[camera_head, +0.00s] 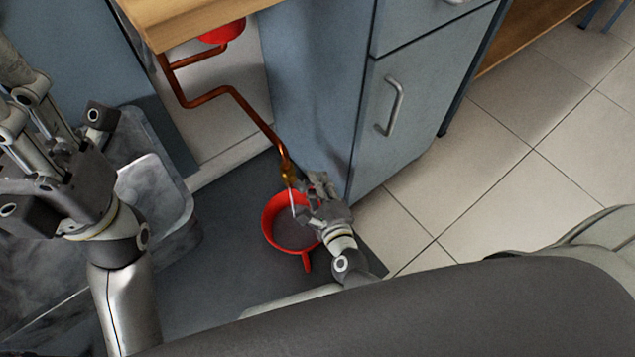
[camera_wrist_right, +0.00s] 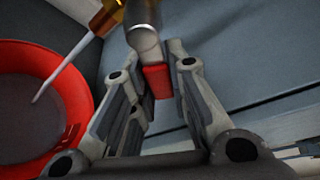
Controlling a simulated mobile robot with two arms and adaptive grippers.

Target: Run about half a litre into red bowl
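A red bowl (camera_head: 268,238) with a handle stands on the dark floor mat under the copper pipe's brass tap (camera_head: 288,170). The bowl's inside looks grey; I cannot read the water level. My right gripper (camera_head: 318,184) is at the tap, its fingers closely either side of the red tap handle (camera_wrist_right: 157,81). My left gripper (camera_head: 25,95) is empty at far left, fingers apart.
The copper pipe (camera_head: 222,91) comes down from under the wooden worktop (camera_head: 185,18). A blue-grey cabinet (camera_head: 400,125) stands close right of the tap. A translucent grey tub (camera_head: 180,175) is left of the bowl. Tiled floor (camera_head: 500,185) is clear at right.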

